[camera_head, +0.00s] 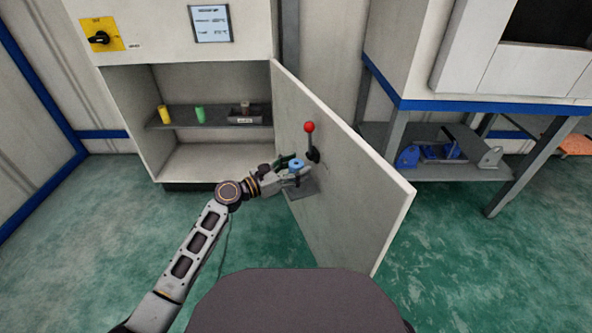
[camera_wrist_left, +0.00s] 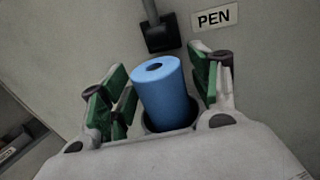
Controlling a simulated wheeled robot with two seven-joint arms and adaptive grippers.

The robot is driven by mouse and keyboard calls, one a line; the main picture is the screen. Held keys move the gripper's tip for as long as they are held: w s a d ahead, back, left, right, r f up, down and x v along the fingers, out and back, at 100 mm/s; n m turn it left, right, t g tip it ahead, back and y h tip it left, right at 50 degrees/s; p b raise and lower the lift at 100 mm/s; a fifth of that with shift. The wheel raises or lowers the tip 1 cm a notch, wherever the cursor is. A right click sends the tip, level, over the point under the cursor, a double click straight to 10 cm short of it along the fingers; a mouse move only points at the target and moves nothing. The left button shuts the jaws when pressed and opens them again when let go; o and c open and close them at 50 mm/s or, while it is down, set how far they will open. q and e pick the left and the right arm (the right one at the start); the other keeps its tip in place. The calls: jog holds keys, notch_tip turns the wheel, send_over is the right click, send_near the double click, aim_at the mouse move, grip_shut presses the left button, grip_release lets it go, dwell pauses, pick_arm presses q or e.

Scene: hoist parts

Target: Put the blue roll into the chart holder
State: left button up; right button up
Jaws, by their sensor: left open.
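The blue roll (camera_head: 296,163) stands near the inner face of the open cabinet door. In the left wrist view the blue roll (camera_wrist_left: 163,88) sits between the spread green-padded fingers of my left gripper (camera_wrist_left: 160,75), with a gap on each side. My left gripper (camera_head: 290,169) is open at the door. A grey piece on the door, likely the chart holder (camera_head: 306,189), shows just below the gripper. My right gripper is not in view.
The open door (camera_head: 345,170) has a red-knobbed lever (camera_head: 309,128) just above the gripper. The cabinet shelf (camera_head: 180,117) bears a yellow roll (camera_head: 164,114), a green roll (camera_head: 200,114) and a small grey box (camera_head: 248,117). A bench (camera_head: 440,170) stands right.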

pick_arm(q)
jog(key=shift+s+a+r, duration=0.1)
jog(key=shift+s+a, duration=0.3)
jog(key=shift+a, duration=0.2)
jog(key=p+v, duration=0.3)
jog(key=v, duration=0.7)
jog(key=shift+s+a, duration=0.15)
jog(key=shift+a, duration=0.05)
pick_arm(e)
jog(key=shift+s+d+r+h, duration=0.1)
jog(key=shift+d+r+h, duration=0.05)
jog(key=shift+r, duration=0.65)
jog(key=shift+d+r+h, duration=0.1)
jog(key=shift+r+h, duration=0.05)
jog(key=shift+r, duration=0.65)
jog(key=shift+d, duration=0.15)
